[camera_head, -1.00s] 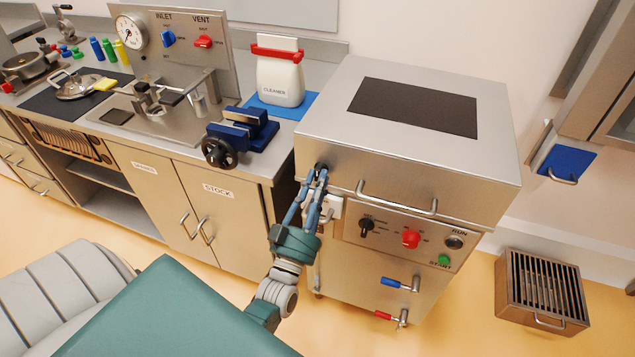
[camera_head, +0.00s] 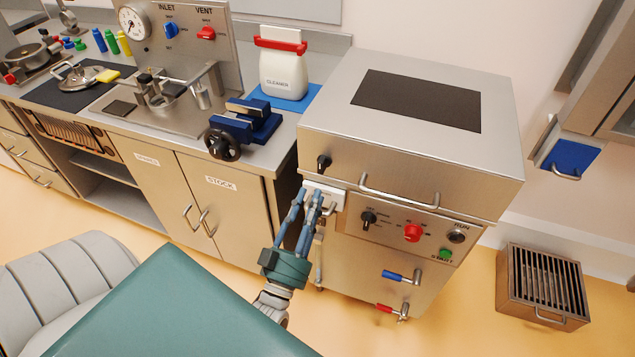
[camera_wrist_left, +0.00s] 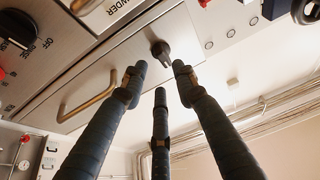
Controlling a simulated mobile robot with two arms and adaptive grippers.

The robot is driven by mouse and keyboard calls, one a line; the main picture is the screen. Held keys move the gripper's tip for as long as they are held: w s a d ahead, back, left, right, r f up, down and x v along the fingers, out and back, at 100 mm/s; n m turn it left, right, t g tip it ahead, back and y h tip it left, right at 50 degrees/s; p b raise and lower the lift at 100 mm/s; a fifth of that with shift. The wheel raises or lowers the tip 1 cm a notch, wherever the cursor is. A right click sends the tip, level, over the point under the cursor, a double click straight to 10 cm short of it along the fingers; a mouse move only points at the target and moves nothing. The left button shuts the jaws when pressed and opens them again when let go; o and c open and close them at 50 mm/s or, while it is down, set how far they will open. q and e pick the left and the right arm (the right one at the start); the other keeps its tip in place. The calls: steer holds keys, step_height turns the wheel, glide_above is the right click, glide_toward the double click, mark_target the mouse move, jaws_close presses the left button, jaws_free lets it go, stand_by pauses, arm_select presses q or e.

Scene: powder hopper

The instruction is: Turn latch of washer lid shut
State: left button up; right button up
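The washer (camera_head: 410,180) is a steel cabinet with a closed lid (camera_head: 335,98) that has a dark window. The exact turn of the latch is hard to tell. My right gripper is out of view.
A bar handle (camera_head: 400,200) crosses the lid's front. A white powder drawer (camera_head: 328,196) sits right behind my fingers. A control panel (camera_head: 390,228) with knobs is to the right. A blue vise (camera_head: 240,130) stands on the left counter. A slatted bin (camera_head: 543,285) is on the floor.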

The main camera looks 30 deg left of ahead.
arm_select(q)
steer(key=v, duration=0.5)
steer(key=shift+s+f, duration=0.1)
stand_by(0.3)
